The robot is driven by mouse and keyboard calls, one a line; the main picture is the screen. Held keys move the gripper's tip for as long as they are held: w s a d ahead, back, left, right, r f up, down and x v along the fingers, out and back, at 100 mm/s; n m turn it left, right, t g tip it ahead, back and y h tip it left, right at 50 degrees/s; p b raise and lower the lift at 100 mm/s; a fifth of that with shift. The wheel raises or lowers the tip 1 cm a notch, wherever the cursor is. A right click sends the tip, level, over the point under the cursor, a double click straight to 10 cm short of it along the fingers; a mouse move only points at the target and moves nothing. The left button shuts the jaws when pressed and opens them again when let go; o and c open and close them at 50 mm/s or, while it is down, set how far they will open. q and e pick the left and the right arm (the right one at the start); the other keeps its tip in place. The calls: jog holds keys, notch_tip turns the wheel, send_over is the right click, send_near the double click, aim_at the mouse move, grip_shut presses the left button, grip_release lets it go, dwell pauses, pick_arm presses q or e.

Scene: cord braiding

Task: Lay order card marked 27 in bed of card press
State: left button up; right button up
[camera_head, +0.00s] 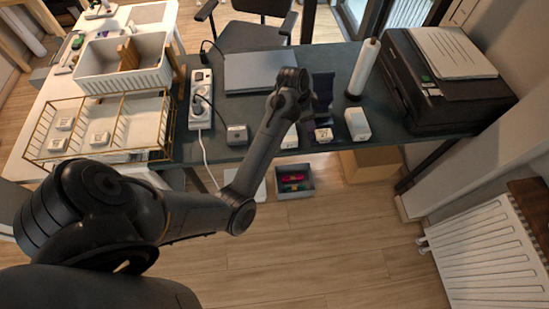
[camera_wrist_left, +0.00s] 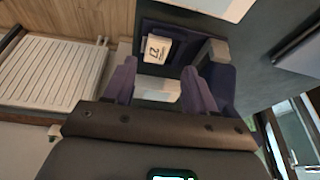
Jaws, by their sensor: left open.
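In the left wrist view, a small white card marked 27 (camera_wrist_left: 157,48) lies on the dark navy bed of the card press (camera_wrist_left: 186,33), beyond my fingertips. The press has a grey block (camera_wrist_left: 213,50) beside the card. In the head view the white card (camera_head: 323,135) shows near the table's front edge, with the navy press (camera_head: 321,88) behind it. My left gripper (camera_wrist_left: 160,78) is open, its two navy fingers apart on either side of a white piece (camera_wrist_left: 158,90) that I cannot identify. My right gripper is not in view.
A white box (camera_head: 357,124) stands right of the press, with a white roll (camera_head: 363,68) and a black printer (camera_head: 445,90) beyond. A closed laptop (camera_head: 255,72) and a power strip (camera_head: 201,98) lie left. A wire rack (camera_head: 122,128) is farther left.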

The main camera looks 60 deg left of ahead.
pick_arm(q)
jog(key=s+d+f+n, duration=0.1)
jog(key=s+d, duration=0.5)
jog(key=s, duration=0.3)
jog(key=s+d+f+n, duration=0.1)
jog(key=s+d, duration=0.5)
jog(key=s, duration=0.3)
jog(key=s+d+f+y, duration=0.1)
jog(key=s+d+f, duration=0.1)
jog(key=s+d, duration=0.4)
jog(key=s, duration=0.3)
jog(key=shift+s+d+n, duration=0.2)
jog(key=shift+d+n, duration=0.1)
jog(key=shift+n, duration=0.1)
notch_tip(320, 180, up, 31)
jog(key=p, duration=3.1)
jog(key=shift+r, duration=0.15)
